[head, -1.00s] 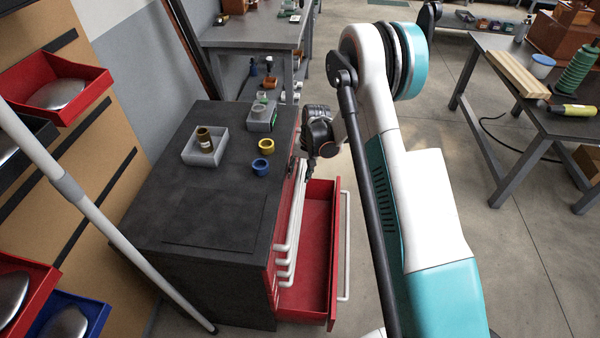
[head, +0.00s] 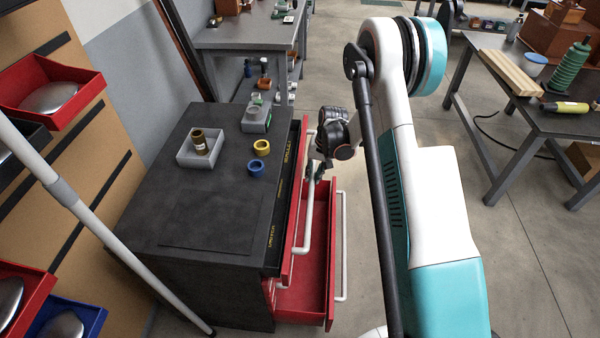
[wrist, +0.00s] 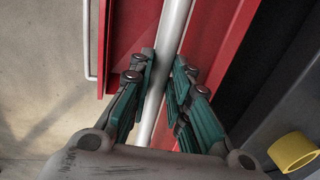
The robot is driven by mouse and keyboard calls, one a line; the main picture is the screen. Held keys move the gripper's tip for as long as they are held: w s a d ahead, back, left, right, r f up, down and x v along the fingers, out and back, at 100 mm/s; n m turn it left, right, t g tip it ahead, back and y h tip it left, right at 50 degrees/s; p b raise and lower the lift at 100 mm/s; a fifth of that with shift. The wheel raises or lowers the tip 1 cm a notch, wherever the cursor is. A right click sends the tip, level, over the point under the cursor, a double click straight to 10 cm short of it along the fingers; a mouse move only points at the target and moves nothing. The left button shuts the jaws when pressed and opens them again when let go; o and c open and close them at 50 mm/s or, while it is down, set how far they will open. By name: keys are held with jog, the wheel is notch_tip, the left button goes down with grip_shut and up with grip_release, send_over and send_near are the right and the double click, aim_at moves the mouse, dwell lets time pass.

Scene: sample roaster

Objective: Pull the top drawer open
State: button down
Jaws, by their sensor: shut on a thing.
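The red top drawer (head: 291,215) of the dark-topped cabinet (head: 190,215) stands partly open, with a narrow strip of its dark inside showing behind the front. Its long pale bar handle (head: 308,215) runs along the front. My gripper (head: 318,172) is at the handle's far part in the head view. In the wrist view, the green-padded fingers (wrist: 163,85) are on both sides of the handle (wrist: 172,35), shut on it. The exact contact is partly hidden by the fingers.
A lower red drawer (head: 328,255) stands open wider below. On the cabinet top are a grey tray with a brass part (head: 200,145), a yellow ring (head: 261,147), a blue ring (head: 256,167) and a grey block (head: 256,118). Floor to the right is clear up to a table (head: 540,115).

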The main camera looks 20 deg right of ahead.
jog(key=s+d, duration=0.4)
jog(key=d, duration=0.6)
jog(key=s+d, duration=0.4)
jog(key=d, duration=0.7)
jog(key=shift+s, duration=0.4)
jog(key=shift+d, duration=0.1)
jog(key=c, duration=1.5)
grip_release()
jog(key=r, duration=0.4)
jog(key=d+r, duration=0.1)
jog(key=r, duration=0.3)
jog(key=d+r, duration=0.1)
jog(key=r, duration=0.2)
jog(key=shift+s+r, duration=0.4)
